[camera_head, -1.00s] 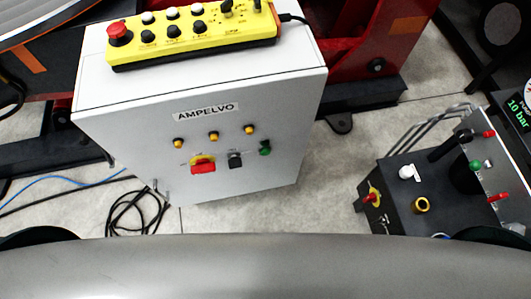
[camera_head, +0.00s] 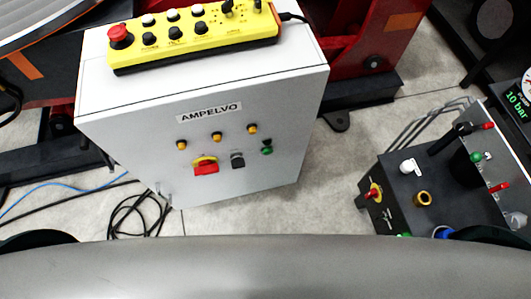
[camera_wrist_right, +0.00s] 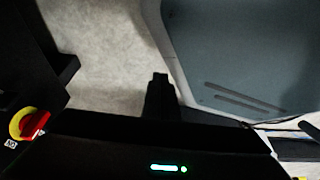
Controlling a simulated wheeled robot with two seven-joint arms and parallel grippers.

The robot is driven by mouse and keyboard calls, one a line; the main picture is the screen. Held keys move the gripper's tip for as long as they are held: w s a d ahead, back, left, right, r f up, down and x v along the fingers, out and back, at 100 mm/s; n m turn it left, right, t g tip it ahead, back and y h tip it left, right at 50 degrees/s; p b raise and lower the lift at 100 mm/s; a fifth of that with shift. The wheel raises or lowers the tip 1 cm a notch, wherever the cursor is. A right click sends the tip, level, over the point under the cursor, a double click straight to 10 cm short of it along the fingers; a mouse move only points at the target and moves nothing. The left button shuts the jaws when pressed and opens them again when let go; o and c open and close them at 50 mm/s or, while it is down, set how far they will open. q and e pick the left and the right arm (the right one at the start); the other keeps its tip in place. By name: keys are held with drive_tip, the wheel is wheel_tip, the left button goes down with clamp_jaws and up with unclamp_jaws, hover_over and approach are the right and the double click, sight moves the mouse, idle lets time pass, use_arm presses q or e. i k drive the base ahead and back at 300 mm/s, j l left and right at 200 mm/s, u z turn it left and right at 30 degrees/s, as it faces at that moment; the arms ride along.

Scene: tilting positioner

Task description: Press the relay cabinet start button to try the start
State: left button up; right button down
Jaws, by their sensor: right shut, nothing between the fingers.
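The relay cabinet (camera_head: 140,135) is a white box labelled AMPELVO in the head view. Its front has a row of three amber lamps (camera_head: 217,136), a red and yellow rotary switch (camera_head: 205,166), a black switch (camera_head: 237,160) and a green button (camera_head: 267,149) at the right end. Nothing covers the green button. My right gripper (camera_wrist_right: 160,80) shows in the right wrist view as a dark, shut finger pair with nothing in it, over pale floor. It is not in the head view, and I cannot tell its distance to the button. My left gripper is not in view.
A yellow control pendant (camera_head: 190,38) lies on the cabinet top. A black unit with valves (camera_head: 395,195) stands at the right, with floor (camera_head: 335,170) between. Cables (camera_head: 140,212) lie at the lower left. The wrist view shows a grey slotted panel (camera_wrist_right: 245,50) and a red-yellow knob (camera_wrist_right: 30,123).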

sight(267, 151)
drive_tip(key=k+j+z, duration=0.15)
drive_tip(key=j, duration=0.25)
drive_tip(key=j+z, duration=0.15)
drive_tip(key=j, duration=0.25)
drive_tip(key=k+j+z, duration=0.2)
drive_tip(key=j, duration=0.2)
drive_tip(key=k+j+z, duration=0.15)
drive_tip(key=j, duration=0.2)
drive_tip(key=k+j+z, duration=0.15)
drive_tip(key=j, duration=0.2)
